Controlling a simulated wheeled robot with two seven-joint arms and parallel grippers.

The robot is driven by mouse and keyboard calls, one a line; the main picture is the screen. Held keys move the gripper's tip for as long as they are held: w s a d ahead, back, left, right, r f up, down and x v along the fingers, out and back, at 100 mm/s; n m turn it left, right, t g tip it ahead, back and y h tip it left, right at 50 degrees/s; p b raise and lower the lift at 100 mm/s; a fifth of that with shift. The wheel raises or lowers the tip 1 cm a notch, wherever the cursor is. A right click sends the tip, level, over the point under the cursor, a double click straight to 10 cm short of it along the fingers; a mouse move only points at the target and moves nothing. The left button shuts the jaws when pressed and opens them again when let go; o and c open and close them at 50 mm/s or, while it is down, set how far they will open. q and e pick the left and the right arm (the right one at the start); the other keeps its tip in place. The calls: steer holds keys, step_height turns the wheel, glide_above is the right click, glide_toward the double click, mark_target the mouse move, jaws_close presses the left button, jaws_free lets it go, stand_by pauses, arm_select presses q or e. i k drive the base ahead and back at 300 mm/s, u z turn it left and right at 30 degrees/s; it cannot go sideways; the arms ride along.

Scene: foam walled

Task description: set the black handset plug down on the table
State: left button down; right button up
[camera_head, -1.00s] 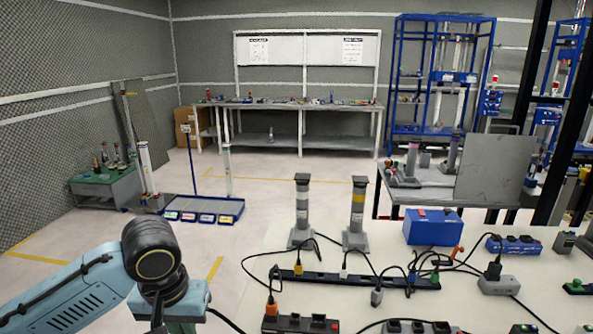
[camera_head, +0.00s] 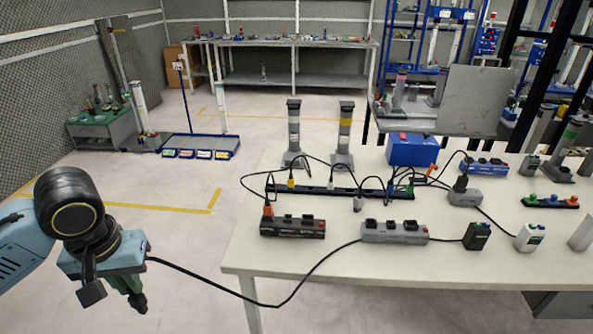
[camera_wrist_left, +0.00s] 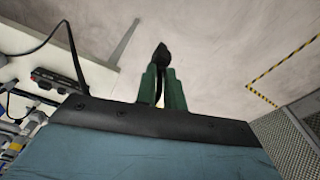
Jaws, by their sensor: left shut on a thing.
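My left gripper (camera_head: 132,293) hangs at the lower left of the head view, off the left side of the white table (camera_head: 330,278) and over the floor. Its green fingers also show in the left wrist view (camera_wrist_left: 161,86). They are shut on the black handset plug (camera_wrist_left: 161,55), whose dark body sticks out past the fingertips. In the head view the plug is small and hard to tell from the fingers. A black cable (camera_head: 300,285) sags from beside the gripper across the table edge to the grey power strip (camera_head: 395,233). My right gripper is not in view.
A black power strip (camera_head: 292,227) with an orange plug (camera_head: 268,209) lies near the table's left edge. Black (camera_head: 477,236) and white (camera_head: 529,237) boxes stand to the right. A long black strip (camera_head: 340,191) lies behind. The table's front is mostly clear except for the cable.

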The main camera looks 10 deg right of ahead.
mark_target(421, 214)
steer(key=u, duration=0.3)
steer(key=k, duration=0.7)
steer(key=z, duration=0.2)
steer(key=i, duration=1.55)
steer(key=z, duration=1.85)
steer(key=i, duration=0.7)
steer(key=z, duration=0.8)
